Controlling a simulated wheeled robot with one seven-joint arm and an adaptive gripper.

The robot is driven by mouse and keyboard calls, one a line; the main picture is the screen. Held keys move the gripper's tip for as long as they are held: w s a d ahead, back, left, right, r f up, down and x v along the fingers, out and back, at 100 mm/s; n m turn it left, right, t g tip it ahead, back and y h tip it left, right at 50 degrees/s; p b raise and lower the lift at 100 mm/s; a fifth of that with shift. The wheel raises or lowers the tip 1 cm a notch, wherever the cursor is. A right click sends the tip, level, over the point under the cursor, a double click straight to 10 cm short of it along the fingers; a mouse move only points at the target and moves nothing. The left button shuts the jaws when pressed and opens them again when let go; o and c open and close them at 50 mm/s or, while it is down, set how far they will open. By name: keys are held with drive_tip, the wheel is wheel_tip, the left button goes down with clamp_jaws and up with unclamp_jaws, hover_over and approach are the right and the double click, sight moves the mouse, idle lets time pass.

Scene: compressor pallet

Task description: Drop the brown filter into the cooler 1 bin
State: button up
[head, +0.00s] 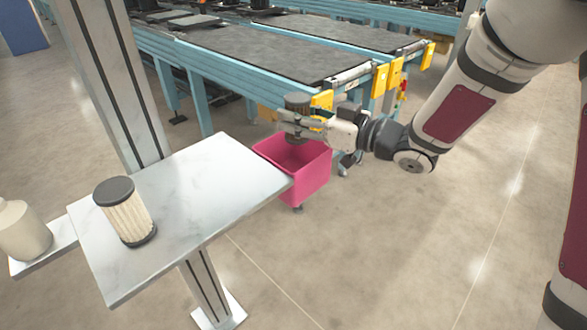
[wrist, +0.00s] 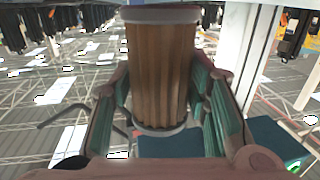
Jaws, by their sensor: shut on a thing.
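My gripper (head: 304,123) is shut on the brown filter (head: 297,103), a pleated cylinder with grey end caps. In the wrist view the brown filter (wrist: 160,72) stands between the two finger pads of my gripper (wrist: 165,105). In the head view the filter is held upright above a pink bin (head: 307,166), over its back part. The bin stands low, beyond the table's right corner. No label shows on it, so I cannot tell whether it is the cooler 1 bin. Its inside is partly hidden by my gripper.
A white-topped table (head: 200,195) stands at the left, with a cream pleated filter (head: 128,212) on it. A white bottle-like object (head: 22,230) stands on a lower shelf at far left. Blue conveyors (head: 270,50) with yellow end pieces run behind the bin. The floor at right is clear.

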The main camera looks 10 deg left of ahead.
drive_tip(key=o, duration=1.2)
drive_tip(key=shift+o, duration=0.2)
drive_tip(key=shift+d, duration=0.1)
drive_tip(key=v, duration=1.2)
drive_tip(key=shift+w, duration=0.1)
